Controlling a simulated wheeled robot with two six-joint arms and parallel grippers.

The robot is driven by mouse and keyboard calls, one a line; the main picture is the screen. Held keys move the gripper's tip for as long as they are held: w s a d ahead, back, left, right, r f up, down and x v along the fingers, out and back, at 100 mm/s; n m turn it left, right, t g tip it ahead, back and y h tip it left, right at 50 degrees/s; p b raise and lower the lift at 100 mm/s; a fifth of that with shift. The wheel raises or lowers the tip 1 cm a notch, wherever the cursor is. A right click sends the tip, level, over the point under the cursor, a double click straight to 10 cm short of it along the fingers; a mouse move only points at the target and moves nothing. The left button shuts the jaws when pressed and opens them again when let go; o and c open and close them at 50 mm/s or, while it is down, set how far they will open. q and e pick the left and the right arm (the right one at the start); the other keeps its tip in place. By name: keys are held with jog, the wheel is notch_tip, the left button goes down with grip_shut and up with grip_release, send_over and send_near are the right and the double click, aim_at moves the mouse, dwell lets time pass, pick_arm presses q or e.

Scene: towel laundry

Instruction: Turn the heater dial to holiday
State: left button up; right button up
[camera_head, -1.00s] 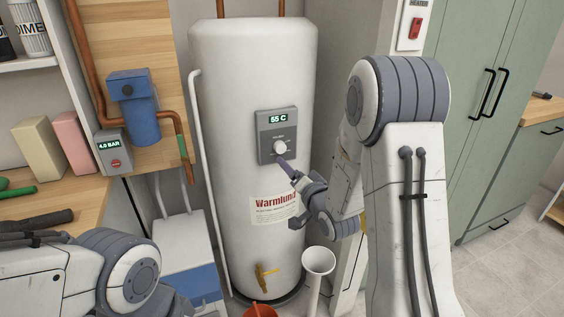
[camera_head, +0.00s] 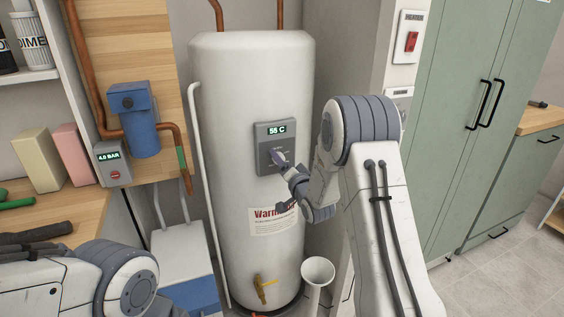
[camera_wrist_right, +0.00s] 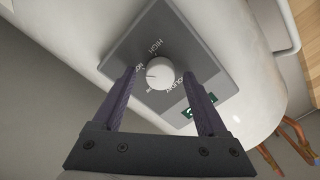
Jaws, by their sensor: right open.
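The heater is a tall white tank (camera_head: 225,130) with a grey control panel (camera_head: 263,142) whose green display (camera_head: 277,130) reads 55 C. The white round dial (camera_wrist_right: 160,73) sits on the panel, with HIGH and HOLIDAY among the labels around it in the right wrist view. My right gripper (camera_wrist_right: 158,78) is open, its two dark fingers on either side of the dial; I cannot tell whether they touch it. A short dark mark shows on the dial's left side. My left gripper is out of view.
A white pipe (camera_head: 202,160) runs along the tank's left side, and a yellow tap (camera_head: 262,288) is low on its front. A white funnel-like pipe (camera_head: 318,271) stands at the tank's lower right. A blue filter (camera_head: 136,118) and a 4.0 BAR gauge box (camera_head: 113,163) are left.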

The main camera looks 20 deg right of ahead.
grip_shut()
jog(key=shift+a+f+n+b, duration=0.1)
jog(key=shift+a+n+b, duration=0.05)
jog(key=shift+n+b, duration=6.75)
jog(key=shift+a+f+n+b, duration=0.1)
jog(key=shift+n+b, duration=6.5)
jog(key=shift+n, duration=0.5)
jog(key=shift+r, duration=0.1)
